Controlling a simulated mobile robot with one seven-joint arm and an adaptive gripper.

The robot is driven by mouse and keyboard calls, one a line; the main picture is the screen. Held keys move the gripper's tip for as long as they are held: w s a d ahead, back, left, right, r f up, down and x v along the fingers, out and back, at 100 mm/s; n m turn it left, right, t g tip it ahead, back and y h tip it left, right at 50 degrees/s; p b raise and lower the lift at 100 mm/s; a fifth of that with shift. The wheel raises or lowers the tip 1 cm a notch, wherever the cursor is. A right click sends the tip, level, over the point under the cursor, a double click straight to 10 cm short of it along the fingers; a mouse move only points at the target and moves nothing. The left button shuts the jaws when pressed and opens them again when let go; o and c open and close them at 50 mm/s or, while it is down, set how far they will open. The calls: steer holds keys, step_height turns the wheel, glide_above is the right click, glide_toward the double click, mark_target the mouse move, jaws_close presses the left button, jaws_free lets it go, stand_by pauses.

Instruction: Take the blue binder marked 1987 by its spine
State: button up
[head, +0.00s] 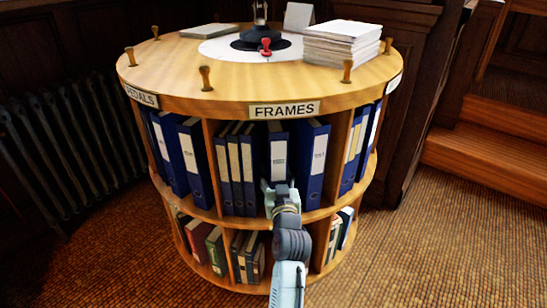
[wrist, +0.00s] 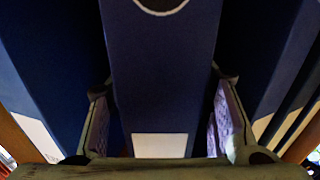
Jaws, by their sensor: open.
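Several blue binders stand upright in the upper shelf bay under the FRAMES sign. My gripper (head: 275,187) is in front of one blue binder (head: 278,140) with a white spine label. I cannot read its year, so I cannot tell if it is the 1987 one. In the wrist view, this binder's spine (wrist: 160,80) stands between the fingers of my open gripper (wrist: 162,112), one on each side. A gap shows beside the left finger; whether the right one touches is unclear. A white label is low in that view, and a pale ring shows at the top edge.
A round wooden shelf (head: 180,85) holds the binders. Another blue binder (head: 313,160) stands close on the right, and slimmer ones (head: 234,170) on the left. Wooden steps (head: 490,150) are at right.

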steer(key=shift+c, duration=0.2)
jaws_close()
stand_by(0.4)
steer(key=shift+r, duration=0.15)
